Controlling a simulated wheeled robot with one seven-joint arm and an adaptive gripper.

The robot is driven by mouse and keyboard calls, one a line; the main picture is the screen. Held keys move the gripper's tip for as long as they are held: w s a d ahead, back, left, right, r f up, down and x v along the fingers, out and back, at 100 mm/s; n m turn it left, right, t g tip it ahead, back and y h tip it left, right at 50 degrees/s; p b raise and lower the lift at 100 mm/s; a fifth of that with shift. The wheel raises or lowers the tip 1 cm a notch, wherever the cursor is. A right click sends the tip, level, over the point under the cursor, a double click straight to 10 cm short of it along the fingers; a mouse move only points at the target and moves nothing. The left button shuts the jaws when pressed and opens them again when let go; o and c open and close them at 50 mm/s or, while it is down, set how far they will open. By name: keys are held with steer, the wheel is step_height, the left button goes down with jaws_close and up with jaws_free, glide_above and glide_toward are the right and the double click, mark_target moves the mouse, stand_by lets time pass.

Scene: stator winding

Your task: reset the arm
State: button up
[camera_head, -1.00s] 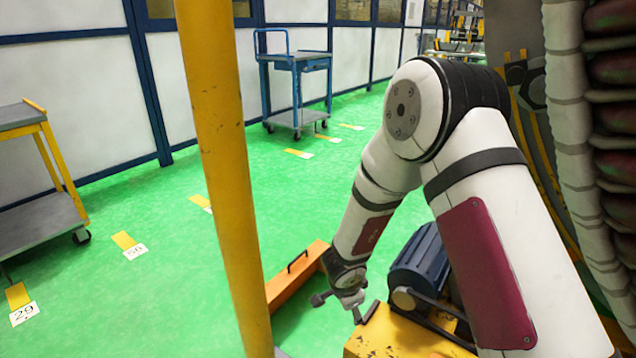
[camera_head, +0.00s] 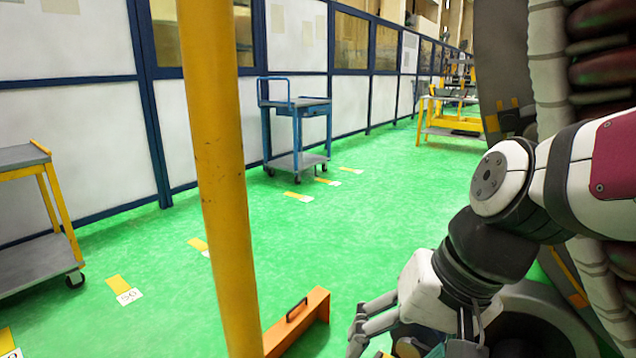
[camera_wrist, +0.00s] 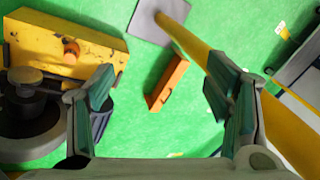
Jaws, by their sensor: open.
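My gripper (camera_head: 362,328) is at the lower right of the head view, at the end of my white and dark arm. In the wrist view my gripper (camera_wrist: 158,95) is open, with its two green-grey fingers wide apart and nothing between them. Past the fingers lies an orange block with a handle (camera_wrist: 166,84) on the green floor. The same orange block (camera_head: 300,322) shows in the head view, left of the gripper and apart from it.
A yellow pole (camera_head: 222,170) stands left of the arm; the wrist view shows its grey base plate (camera_wrist: 150,22). A worn yellow machine (camera_wrist: 60,50) is left of the gripper. A blue cart (camera_head: 297,125) and a yellow-grey cart (camera_head: 35,265) stand farther off. The green floor between is largely clear.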

steer(key=s+d+r+n+g+h, duration=0.1)
steer(key=s+d+h, duration=0.1)
steer(key=s+d, duration=0.45)
steer(key=s+d+g+h, duration=0.1)
steer(key=s+d+h, duration=0.15)
steer(key=s, duration=0.75)
step_height(320, 180, up, 32)
steer(key=d+t+p, duration=0.1)
steer(key=t+p, duration=0.3)
steer(key=p, duration=2.6)
steer(key=shift+r+n+y+p, duration=0.2)
steer(key=shift+n+y+p, duration=0.1)
steer(key=shift+y+p, duration=0.15)
steer(key=shift+w, duration=0.1)
